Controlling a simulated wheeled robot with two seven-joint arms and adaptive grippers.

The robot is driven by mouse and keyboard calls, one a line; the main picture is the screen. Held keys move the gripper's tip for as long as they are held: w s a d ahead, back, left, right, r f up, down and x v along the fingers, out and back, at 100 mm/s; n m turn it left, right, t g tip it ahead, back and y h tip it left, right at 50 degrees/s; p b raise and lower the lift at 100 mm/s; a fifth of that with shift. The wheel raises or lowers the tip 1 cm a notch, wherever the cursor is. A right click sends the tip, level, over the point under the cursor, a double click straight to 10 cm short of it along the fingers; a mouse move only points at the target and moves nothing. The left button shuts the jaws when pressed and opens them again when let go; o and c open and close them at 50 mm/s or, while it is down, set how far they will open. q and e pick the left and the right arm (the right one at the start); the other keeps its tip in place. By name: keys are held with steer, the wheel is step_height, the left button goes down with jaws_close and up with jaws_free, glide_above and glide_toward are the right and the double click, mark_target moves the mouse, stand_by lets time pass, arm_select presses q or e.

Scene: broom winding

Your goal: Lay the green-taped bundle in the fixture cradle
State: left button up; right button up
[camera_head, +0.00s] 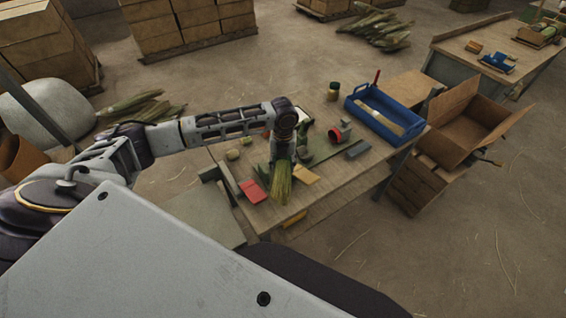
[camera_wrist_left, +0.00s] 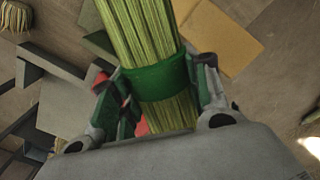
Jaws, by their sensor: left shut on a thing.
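The green-taped bundle (camera_head: 280,187) is a sheaf of yellow-green straw, held over the near part of the wooden workbench. In the left wrist view, its wide green tape band (camera_wrist_left: 160,82) sits between my fingers. My left gripper (camera_head: 282,152) is shut on the bundle at the band, with a finger on each side. In the wrist view, the gripper (camera_wrist_left: 160,95) hides the lower part of the straw. A dark grey piece with raised sides (camera_wrist_left: 68,100) shows at left; I cannot tell whether it is the fixture cradle. My right gripper is out of view.
On the bench lie a red piece (camera_head: 252,191), a yellow piece (camera_head: 305,176), a grey block (camera_head: 358,149) and a red-ended cylinder (camera_head: 339,132). A blue crate (camera_head: 358,108) stands at the back right. An open cardboard box (camera_head: 446,128) is beyond the bench's right side.

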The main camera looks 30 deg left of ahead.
arm_select(q)
steer(key=m, duration=0.5)
steer(key=shift+d+m, duration=0.1)
steer(key=shift+m, duration=0.2)
steer(key=shift+w+m, duration=0.1)
steer(key=shift+m, duration=1.8)
steer(key=shift+m, duration=0.5)
